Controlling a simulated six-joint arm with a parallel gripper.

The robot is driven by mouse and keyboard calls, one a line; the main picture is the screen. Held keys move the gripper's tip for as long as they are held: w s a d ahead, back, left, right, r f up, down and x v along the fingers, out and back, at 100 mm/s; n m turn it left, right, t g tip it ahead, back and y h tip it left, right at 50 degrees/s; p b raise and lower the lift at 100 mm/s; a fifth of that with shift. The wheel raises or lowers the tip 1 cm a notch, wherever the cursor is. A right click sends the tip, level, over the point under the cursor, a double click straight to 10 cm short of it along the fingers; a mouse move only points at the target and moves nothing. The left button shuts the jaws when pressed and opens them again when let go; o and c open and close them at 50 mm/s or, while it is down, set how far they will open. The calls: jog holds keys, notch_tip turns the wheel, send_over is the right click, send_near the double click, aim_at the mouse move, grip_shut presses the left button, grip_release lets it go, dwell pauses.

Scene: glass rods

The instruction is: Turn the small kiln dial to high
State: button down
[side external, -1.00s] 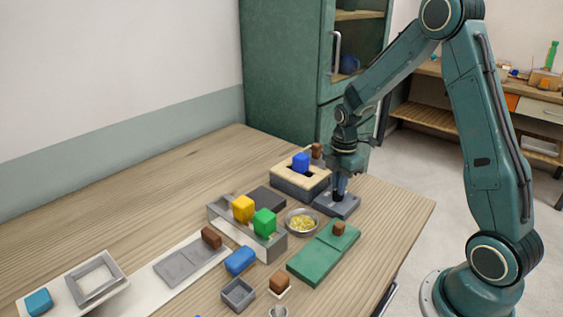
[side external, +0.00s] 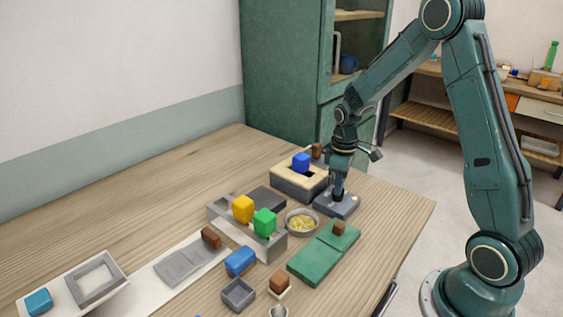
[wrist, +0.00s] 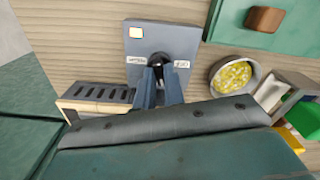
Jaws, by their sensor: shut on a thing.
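The kiln dial (wrist: 159,57) is a dark round knob on a grey control plate (wrist: 180,40), which lies on the table beside the small kiln. The plate also shows in the side view (side external: 347,208). It bears two small white labels, one on each side of the dial, too small to read surely, and an orange-and-white square in a corner. My gripper (wrist: 160,72) points down at the plate and is shut on the dial; it also shows in the side view (side external: 337,194). The fingers hide part of the dial, and its exact setting cannot be told.
The kiln (side external: 288,187), with a blue block (side external: 301,163) on top, stands close beside the plate. A bowl of yellow bits (side external: 302,223) and a green board (side external: 310,262) with a brown block (side external: 338,229) are near. Bare table lies left of the kiln.

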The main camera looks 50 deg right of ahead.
jog(key=m, duration=1.2)
jog(key=shift+m, duration=0.4)
jog(key=m, duration=0.4)
jog(key=shift+m, duration=0.3)
jog(key=m, duration=0.4)
jog(key=c, duration=1.5)
grip_release()
jog(key=shift+r, duration=0.1)
notch_tip(320, 180, up, 14)
jog(key=shift+f, duration=0.15)
